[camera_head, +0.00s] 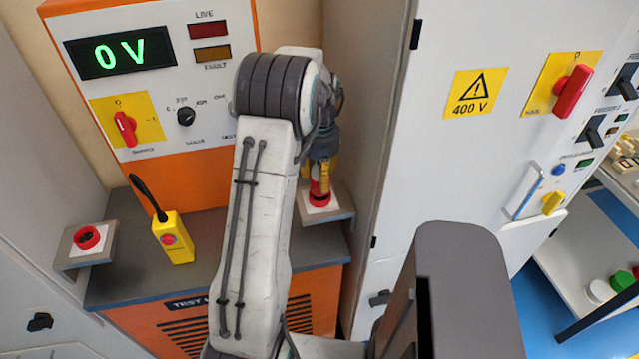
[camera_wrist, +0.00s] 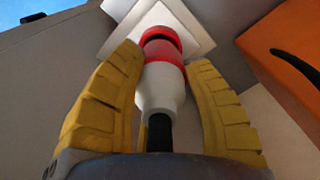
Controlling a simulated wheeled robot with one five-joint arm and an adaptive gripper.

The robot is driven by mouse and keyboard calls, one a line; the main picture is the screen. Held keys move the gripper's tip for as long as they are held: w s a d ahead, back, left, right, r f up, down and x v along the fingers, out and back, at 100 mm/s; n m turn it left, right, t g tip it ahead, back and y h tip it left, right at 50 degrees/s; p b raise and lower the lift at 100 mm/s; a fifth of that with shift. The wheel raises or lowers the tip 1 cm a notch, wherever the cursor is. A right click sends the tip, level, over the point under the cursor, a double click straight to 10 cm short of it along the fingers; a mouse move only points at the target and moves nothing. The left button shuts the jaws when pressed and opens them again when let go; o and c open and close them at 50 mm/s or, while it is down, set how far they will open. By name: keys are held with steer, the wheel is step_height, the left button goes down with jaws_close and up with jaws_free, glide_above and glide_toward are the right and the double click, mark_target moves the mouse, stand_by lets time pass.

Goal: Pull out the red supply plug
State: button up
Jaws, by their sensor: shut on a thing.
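The red supply plug (camera_wrist: 162,78), with a white body and a black cable, stands between the yellow fingers of my gripper (camera_wrist: 160,105) in the wrist view. My gripper is shut on it. The plug's front end is at a red socket (camera_wrist: 158,34) on a white square plate (camera_wrist: 192,20). A narrow dark band shows between the two red parts; I cannot tell how deep the plug sits. In the head view my gripper (camera_head: 321,172) points down above a small grey bracket (camera_head: 338,208). My arm and fingers hide most of the plug there.
An orange test unit with a 0 V display (camera_head: 118,52) stands behind my arm. Another red socket (camera_head: 88,238) is at left. The grey cabinet (camera_head: 430,150) stands close right of my gripper.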

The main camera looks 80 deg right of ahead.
steer(key=shift+r, duration=0.1)
steer(key=shift+r+p, duration=1.9)
steer(key=shift+r, duration=0.55)
